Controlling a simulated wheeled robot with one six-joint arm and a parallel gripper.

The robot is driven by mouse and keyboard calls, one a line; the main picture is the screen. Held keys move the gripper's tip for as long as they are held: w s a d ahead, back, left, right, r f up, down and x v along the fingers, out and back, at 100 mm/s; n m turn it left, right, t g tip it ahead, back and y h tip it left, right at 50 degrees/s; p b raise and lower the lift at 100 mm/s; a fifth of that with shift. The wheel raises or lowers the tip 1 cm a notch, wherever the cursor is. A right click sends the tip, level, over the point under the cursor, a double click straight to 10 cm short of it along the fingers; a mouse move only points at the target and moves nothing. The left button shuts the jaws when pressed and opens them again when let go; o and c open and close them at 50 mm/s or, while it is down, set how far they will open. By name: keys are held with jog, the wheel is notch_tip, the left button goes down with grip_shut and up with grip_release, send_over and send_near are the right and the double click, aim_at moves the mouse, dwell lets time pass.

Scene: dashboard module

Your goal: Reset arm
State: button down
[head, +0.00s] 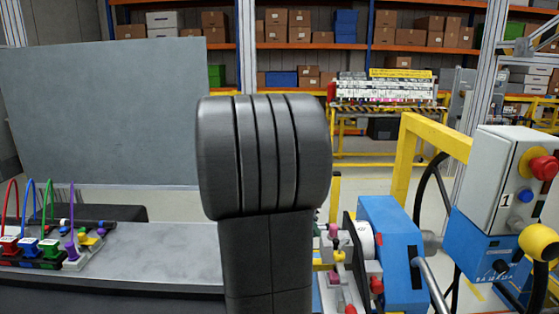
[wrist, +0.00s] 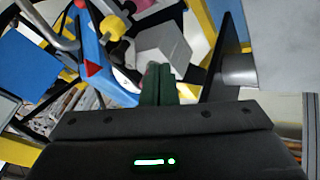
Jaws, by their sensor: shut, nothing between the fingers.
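My gripper (wrist: 158,84) shows in the wrist view as dark green fingers, closed together with nothing between them. In the head view my dark grey arm link stands upright in the middle and hides what is behind it; my gripper cannot be made out there. In the wrist view the fingers point toward a white and grey block (wrist: 163,48) and a yellow knob (wrist: 113,28). I cannot tell whether they touch anything.
A grey table (head: 150,252) at left holds red, blue, green and purple connectors. A blue fixture (head: 392,235) stands right of my arm. A control box (head: 500,175) with a red button is at far right. A yellow frame (head: 437,137) stands beside it.

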jog(key=shift+w+a+m+g, duration=0.4)
jog(key=shift+w+a+m, duration=0.1)
jog(key=shift+a+m, duration=0.1)
jog(key=shift+d, duration=0.1)
